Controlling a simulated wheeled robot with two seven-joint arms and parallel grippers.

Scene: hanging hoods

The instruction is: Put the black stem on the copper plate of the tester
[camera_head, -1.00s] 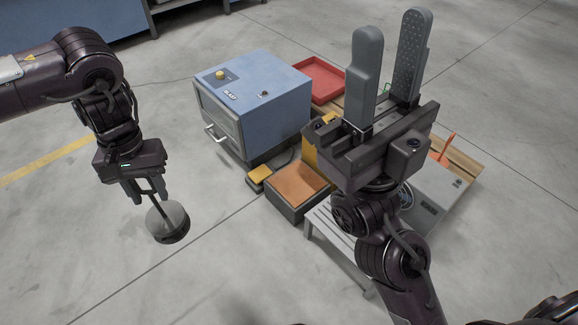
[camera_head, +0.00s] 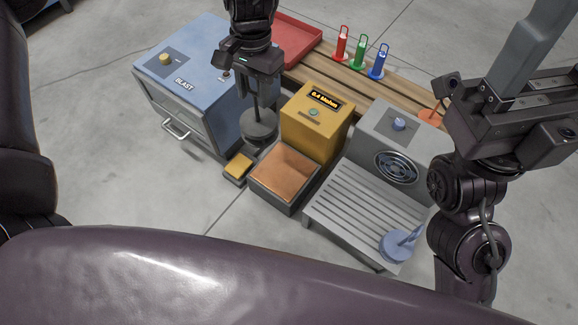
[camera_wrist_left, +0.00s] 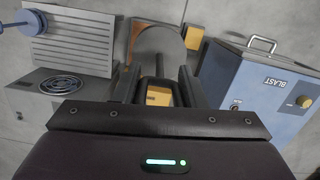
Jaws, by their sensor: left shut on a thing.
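My left gripper (camera_head: 258,98) is shut on the black stem (camera_head: 259,127), a dark upright piece with a round disc at its bottom. The stem hangs in front of the blue box's right side, left of the yellow tester (camera_head: 318,117). The copper plate (camera_head: 285,172) lies in a dark tray at the tester's front and is bare in the head view. The left wrist view shows my left gripper's fingers (camera_wrist_left: 157,88) and the disc (camera_wrist_left: 154,40) overlapping the copper area. My right gripper (camera_head: 553,55) is at the upper right, fingers up, apart and empty, partly cut off.
A blue BLAST box (camera_head: 185,70) stands left, a small yellow pedal (camera_head: 239,166) before the tester. Right are a grey fan unit (camera_head: 392,140) and slatted rack (camera_head: 350,205) with a blue stem (camera_head: 397,246). A red tray (camera_head: 290,42) and coloured holders (camera_head: 360,52) are behind.

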